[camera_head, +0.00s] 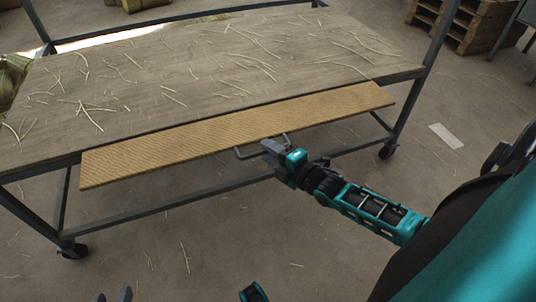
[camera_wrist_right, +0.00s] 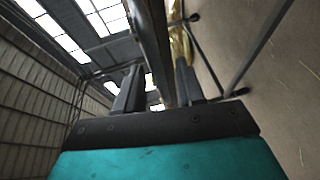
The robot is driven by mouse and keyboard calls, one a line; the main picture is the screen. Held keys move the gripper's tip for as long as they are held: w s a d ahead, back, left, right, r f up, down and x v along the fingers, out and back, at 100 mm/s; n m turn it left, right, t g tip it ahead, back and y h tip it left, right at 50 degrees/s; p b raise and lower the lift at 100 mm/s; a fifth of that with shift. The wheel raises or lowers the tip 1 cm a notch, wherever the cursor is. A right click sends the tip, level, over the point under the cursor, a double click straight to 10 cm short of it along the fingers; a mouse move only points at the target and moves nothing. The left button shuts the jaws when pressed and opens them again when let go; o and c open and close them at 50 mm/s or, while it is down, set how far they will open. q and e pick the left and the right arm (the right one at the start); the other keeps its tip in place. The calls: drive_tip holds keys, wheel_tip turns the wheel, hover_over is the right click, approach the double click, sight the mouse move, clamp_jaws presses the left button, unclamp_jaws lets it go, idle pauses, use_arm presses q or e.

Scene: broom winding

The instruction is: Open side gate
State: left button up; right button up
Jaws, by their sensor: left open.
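The side gate (camera_head: 200,138) is a long tan ribbed panel along the near edge of the cart's wooden top. It shows its broad face, but its exact tilt is hard to tell. A thin grey handle (camera_head: 246,153) sticks out from its lower edge. My right gripper (camera_head: 270,148) is at this handle, with its fingers beside or around the bar. In the right wrist view its two fingers (camera_wrist_right: 157,88) stand apart with a dark bar running between them; whether they grip it is unclear. My left gripper (camera_head: 113,296) is open and empty at the bottom edge, mostly out of frame.
The cart's wooden top (camera_head: 190,75) carries scattered straw. Its dark metal frame has posts and a lower rail (camera_head: 170,207), with casters (camera_head: 75,251) on the floor. Wooden pallets (camera_head: 465,25) stand at the back right. The floor (camera_head: 190,260) in front is mostly clear.

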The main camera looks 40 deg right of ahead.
drive_tip(key=shift+w+a, duration=0.1)
drive_tip(key=shift+w, duration=0.45)
clamp_jaws()
